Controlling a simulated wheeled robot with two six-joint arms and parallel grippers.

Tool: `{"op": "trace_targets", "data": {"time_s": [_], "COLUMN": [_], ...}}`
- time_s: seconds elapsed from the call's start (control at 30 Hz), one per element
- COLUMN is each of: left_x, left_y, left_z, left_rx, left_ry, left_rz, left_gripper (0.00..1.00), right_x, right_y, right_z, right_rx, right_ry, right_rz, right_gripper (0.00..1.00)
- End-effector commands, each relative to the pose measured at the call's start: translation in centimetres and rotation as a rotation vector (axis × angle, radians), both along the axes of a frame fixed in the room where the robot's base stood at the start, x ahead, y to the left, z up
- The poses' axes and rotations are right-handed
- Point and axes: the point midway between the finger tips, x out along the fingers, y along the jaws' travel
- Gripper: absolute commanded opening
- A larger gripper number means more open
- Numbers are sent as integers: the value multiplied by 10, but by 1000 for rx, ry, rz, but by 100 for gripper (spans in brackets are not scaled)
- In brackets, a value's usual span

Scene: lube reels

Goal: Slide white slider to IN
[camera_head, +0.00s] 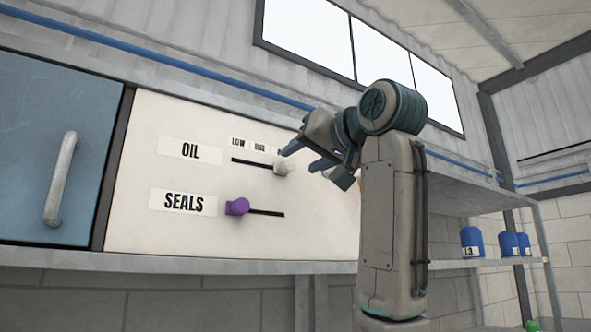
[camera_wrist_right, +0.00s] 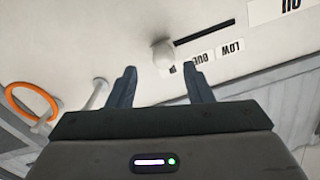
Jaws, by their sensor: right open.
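The white slider (camera_head: 283,168) is a pale knob at the right end of the dark slot beside the OIL label (camera_head: 190,150) on the cream panel. It also shows in the right wrist view (camera_wrist_right: 163,54), just beyond and between the fingertips. My right gripper (camera_head: 300,158) is open and reaches toward the knob from the right; I see no clear contact. In the wrist view its two fingers (camera_wrist_right: 161,68) stand apart with nothing held. Small labels above the slot include LOW (camera_head: 238,142); the rightmost is partly hidden by the gripper. I cannot read IN. My left gripper is out of view.
A purple slider (camera_head: 238,206) sits at the left end of the SEALS slot below. A blue door with a grey handle (camera_head: 60,180) is at the left. An orange ring (camera_wrist_right: 32,103) shows in the wrist view. Blue containers (camera_head: 472,242) stand on a shelf at the right.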

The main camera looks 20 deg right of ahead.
Motion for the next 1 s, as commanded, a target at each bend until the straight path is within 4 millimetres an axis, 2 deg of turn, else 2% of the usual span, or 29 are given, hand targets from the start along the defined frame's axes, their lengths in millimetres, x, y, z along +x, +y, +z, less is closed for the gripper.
{"op": "trace_targets", "data": {"time_s": [0.03, 0.2, 0.4, 0.67, 1.0], "left_x": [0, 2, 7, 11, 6], "left_y": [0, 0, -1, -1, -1], "left_z": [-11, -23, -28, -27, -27], "left_rx": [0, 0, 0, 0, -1], "left_ry": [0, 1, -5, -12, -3], "left_rz": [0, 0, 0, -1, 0], "left_gripper": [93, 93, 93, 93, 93], "right_x": [-12, -43, -63, -66, -66], "right_y": [-5, -16, -22, -24, -24], "right_z": [-4, -3, -1, 0, 0], "right_rx": [1, 0, 1, 0, 0], "right_ry": [-5, -5, -3, -1, -1], "right_rz": [-2, -2, -1, -1, -1], "right_gripper": [46, 46, 46, 46, 46]}}
